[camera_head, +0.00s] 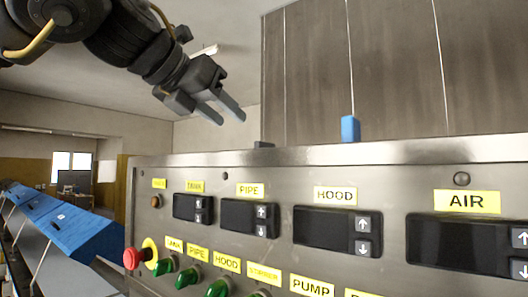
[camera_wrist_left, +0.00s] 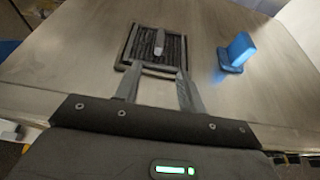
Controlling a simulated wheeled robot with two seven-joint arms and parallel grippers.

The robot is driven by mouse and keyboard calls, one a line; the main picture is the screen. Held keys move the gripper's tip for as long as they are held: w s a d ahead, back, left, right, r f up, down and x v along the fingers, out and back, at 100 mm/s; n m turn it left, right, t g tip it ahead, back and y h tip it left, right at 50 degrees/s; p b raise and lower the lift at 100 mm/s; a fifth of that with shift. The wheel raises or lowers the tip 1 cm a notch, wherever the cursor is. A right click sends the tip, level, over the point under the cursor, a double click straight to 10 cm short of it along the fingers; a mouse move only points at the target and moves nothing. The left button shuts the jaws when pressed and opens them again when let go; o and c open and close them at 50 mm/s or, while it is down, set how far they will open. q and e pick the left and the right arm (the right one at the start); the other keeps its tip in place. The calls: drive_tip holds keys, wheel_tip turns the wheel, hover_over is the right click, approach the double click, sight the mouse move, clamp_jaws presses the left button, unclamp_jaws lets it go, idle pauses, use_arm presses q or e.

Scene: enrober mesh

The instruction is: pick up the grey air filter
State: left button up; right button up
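The grey air filter (camera_wrist_left: 174,52) lies on a flat metal surface in the left wrist view. It is a square dark panel with a grey frame and a raised light-grey handle in its middle. My left gripper (camera_wrist_left: 158,76) is open, its two fingers pointing toward the filter's near edge with nothing between them. In the head view my left gripper (camera_head: 231,119) hangs above the control panel's top edge, open and empty. A small dark piece (camera_head: 263,144) shows over that edge; I cannot tell whether it is the filter. My right gripper is in neither view.
A blue upright block (camera_wrist_left: 237,52) stands right of the filter; it also shows in the head view (camera_head: 350,129). A steel control panel (camera_head: 285,183) with displays, green knobs and a red button stands in front. A blue conveyor (camera_head: 75,235) is at left.

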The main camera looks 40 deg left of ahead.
sight(256, 142)
use_arm(q)
drive_tip(key=x, duration=0.4)
drive_tip(key=shift+r+p, duration=0.1)
drive_tip(key=shift+p, duration=0.2)
drive_tip(key=shift+x, duration=1)
drive_tip(key=shift+p, duration=0.35)
drive_tip(key=shift+w+a+p, duration=0.1)
drive_tip(key=shift+w+p, duration=0.55)
drive_tip(key=shift+p, duration=0.35)
drive_tip(key=x, duration=0.3)
drive_tip(key=shift+a+f+p, duration=0.1)
drive_tip(key=shift+f+p, duration=0.15)
drive_tip(key=shift+p, duration=0.1)
drive_tip(key=shift+w+a+f, duration=0.1)
drive_tip(key=shift+w+f, duration=0.05)
drive_tip(key=shift+w, duration=0.15)
drive_tip(key=shift+s, duration=0.4)
drive_tip(key=shift+c, duration=0.6)
drive_tip(key=c, duration=0.5)
drive_tip(key=shift+w, duration=0.1)
clamp_jaws()
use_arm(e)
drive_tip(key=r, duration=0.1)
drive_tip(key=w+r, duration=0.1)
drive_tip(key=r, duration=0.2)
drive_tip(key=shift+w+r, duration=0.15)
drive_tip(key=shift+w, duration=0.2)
